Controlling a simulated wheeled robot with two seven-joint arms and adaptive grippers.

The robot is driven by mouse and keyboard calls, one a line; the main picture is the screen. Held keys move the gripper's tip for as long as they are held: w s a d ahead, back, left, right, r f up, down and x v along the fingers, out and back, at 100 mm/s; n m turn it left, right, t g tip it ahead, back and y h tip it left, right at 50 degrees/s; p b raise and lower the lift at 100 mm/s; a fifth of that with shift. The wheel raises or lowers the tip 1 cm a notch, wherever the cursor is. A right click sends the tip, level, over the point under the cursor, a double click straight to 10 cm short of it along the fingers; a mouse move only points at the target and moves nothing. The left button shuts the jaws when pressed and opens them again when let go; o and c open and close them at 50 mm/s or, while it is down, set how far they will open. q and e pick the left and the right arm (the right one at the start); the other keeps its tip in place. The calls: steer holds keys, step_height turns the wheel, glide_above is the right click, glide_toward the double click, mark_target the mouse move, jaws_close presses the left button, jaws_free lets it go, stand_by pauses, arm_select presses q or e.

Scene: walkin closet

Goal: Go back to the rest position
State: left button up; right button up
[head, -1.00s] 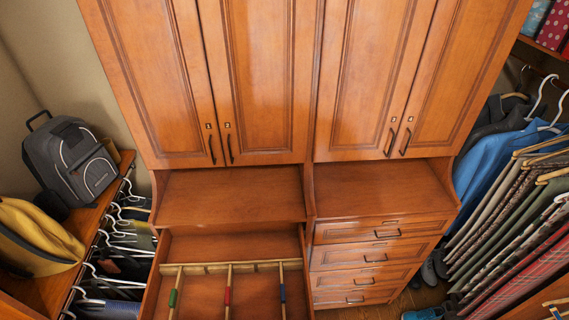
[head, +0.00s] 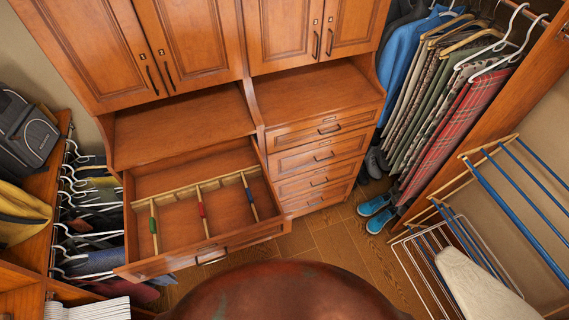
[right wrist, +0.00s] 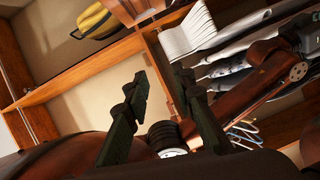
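My right gripper (right wrist: 160,76) shows in the right wrist view. Its two dark fingers are apart, with nothing held between them. Past the fingertips are a wooden shelf edge and pale hangers. A reddish-brown arm link of mine crosses the right side of that view. Neither gripper shows in the head view, where only my rounded brown body fills the bottom middle. My left gripper cannot be made out in either view.
The wide drawer (head: 215,248) is pulled out, with divider slats inside. The smaller drawers (head: 318,157) beside it are shut. Blue shoes (head: 377,212) and a drying rack (head: 452,242) stand at right. Bare wooden floor (head: 335,250) lies between.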

steer(key=w+d+f+m+t+h+b, duration=0.25)
steer(key=w+d+f+m, duration=0.3)
steer(key=w+f, duration=0.45)
steer(key=w+d+f+m+t+h+b, duration=0.1)
steer(key=w+d+f+m+t+h, duration=0.35)
steer(key=w+f, duration=0.6)
steer(key=d+f+m+h+b, duration=0.3)
steer(key=d+f+m+h, duration=0.35)
steer(key=d+f, duration=1.2)
steer(key=s+d+f+m+g+h+b, duration=0.25)
steer(key=s+d+f+m, duration=0.65)
steer(key=s+d+f, duration=0.5)
steer(key=s+d+f+m+g, duration=0.1)
steer(key=s+f+m, duration=0.1)
steer(key=s, duration=0.4)
steer(key=s+d+f+m+g+h+b, duration=0.1)
steer(key=s+f+m, duration=0.1)
steer(key=s+f, duration=0.2)
steer(key=s+d+f+m+g+b, duration=0.1)
steer(key=s+f, duration=0.3)
steer(key=s, duration=0.5)
steer(key=shift+s+d+m+g, duration=0.2)
steer(key=shift+d+m+g, duration=0.3)
steer(key=shift+m, duration=0.35)
